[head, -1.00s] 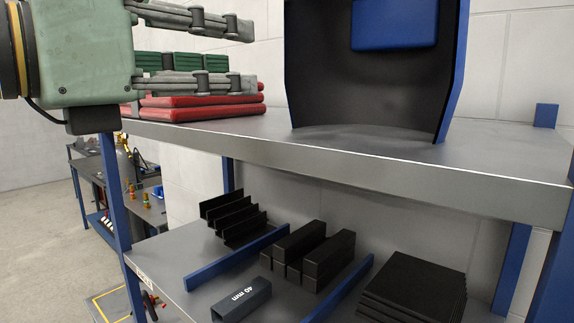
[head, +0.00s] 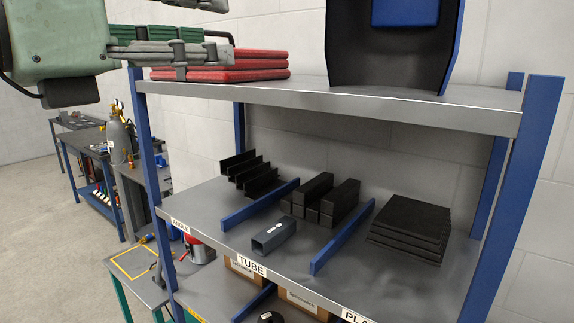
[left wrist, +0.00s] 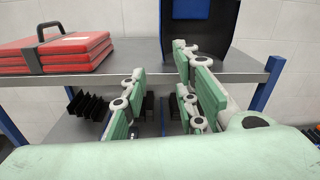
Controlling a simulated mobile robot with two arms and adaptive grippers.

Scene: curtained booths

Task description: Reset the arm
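My left gripper (head: 228,46) is at the top left of the head view, in front of the upper shelf (head: 380,98). Its green-padded fingers stand apart with nothing between them. The left wrist view also shows the gripper (left wrist: 159,62) open and empty, its fingers pointing at the shelving. It appears to touch nothing. My right gripper is in neither view.
Red cases (head: 250,66) and a black, blue-edged holder (head: 390,50) stand on the upper shelf. The lower shelf (head: 200,208) holds black angles (head: 248,174), tubes (head: 325,200), plates (head: 410,225) and blue dividers. A gas cylinder (head: 118,135) and benches stand at the left. Floor shows at far left.

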